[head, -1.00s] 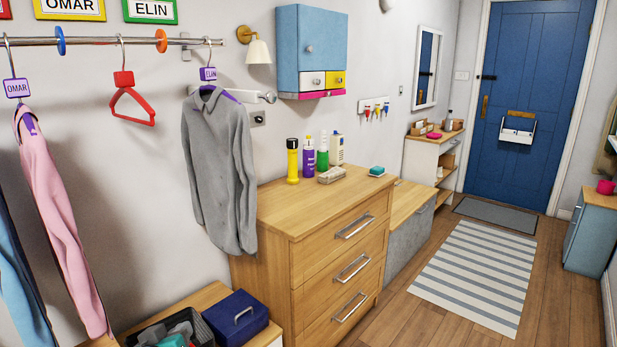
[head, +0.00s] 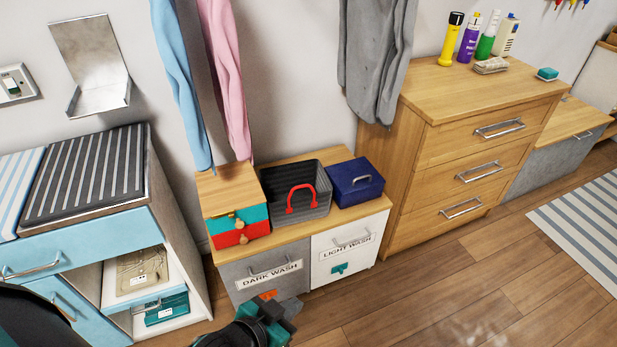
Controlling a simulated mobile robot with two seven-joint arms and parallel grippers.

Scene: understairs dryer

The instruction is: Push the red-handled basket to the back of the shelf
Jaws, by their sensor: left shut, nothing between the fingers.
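The red-handled basket (head: 317,211) is a dark grey ribbed basket with a red handle (head: 301,197) at its front. It stands upright on a low wooden shelf top (head: 230,253), between a wooden box and a blue box. My left gripper (head: 288,308), teal and dark grey, is at the bottom edge of the view, in front of and below the shelf top. It is shut and empty, apart from the basket. My right gripper is not in view.
A wooden box with teal and red drawers (head: 238,215) stands left of the basket; a blue box (head: 355,185) stands right. Below are the DARK WASH (head: 247,272) and LIGHT WASH (head: 342,251) fronts. Hanging clothes (head: 225,80) come down behind.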

